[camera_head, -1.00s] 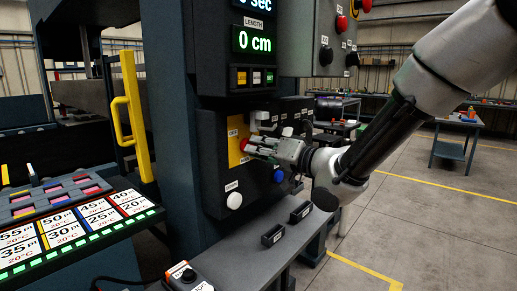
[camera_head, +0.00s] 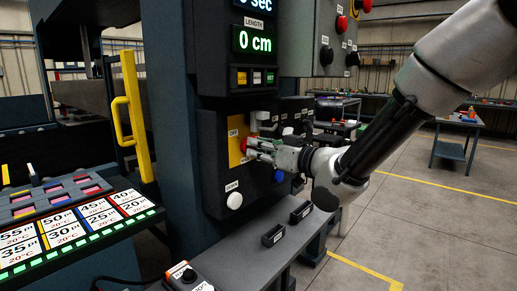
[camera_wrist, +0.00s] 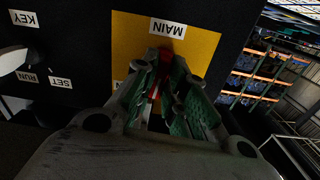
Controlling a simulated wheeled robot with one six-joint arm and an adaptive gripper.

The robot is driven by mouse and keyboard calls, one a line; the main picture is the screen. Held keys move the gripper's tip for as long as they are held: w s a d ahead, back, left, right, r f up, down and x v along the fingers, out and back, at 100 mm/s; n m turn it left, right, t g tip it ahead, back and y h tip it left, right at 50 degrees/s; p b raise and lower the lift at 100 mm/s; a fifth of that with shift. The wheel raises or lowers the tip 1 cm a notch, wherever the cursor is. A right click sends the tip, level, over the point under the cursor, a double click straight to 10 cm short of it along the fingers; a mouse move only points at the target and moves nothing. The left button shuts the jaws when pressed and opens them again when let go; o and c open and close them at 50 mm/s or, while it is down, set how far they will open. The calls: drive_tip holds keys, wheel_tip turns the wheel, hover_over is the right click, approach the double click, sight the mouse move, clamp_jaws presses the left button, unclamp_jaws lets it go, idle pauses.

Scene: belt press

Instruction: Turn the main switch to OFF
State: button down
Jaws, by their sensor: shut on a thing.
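The main switch is a red knob (camera_head: 244,145) on a yellow plate (camera_head: 234,128) on the dark panel of the press. In the wrist view, the red of the knob (camera_wrist: 154,91) shows between the green-padded fingers, and the plate (camera_wrist: 205,45) carries a MAIN label (camera_wrist: 168,28). My gripper (camera_head: 252,147) reaches in from the right and is shut on the knob. The fingertips (camera_wrist: 165,62) hide most of the knob, so its exact angle is hard to tell. The OFF marking cannot be read here.
A grey ledge (camera_head: 238,258) with small dark holders lies below. In the wrist view, a KEY label (camera_wrist: 23,18) and a SET label (camera_wrist: 60,82) are to the left.

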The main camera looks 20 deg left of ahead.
drive_tip(key=shift+s+f+n, duration=0.1)
drive_tip(key=shift+n, duration=4.9)
drive_tip(key=c, duration=1.5)
unclamp_jaws()
drive_tip(key=shift+o, duration=0.2)
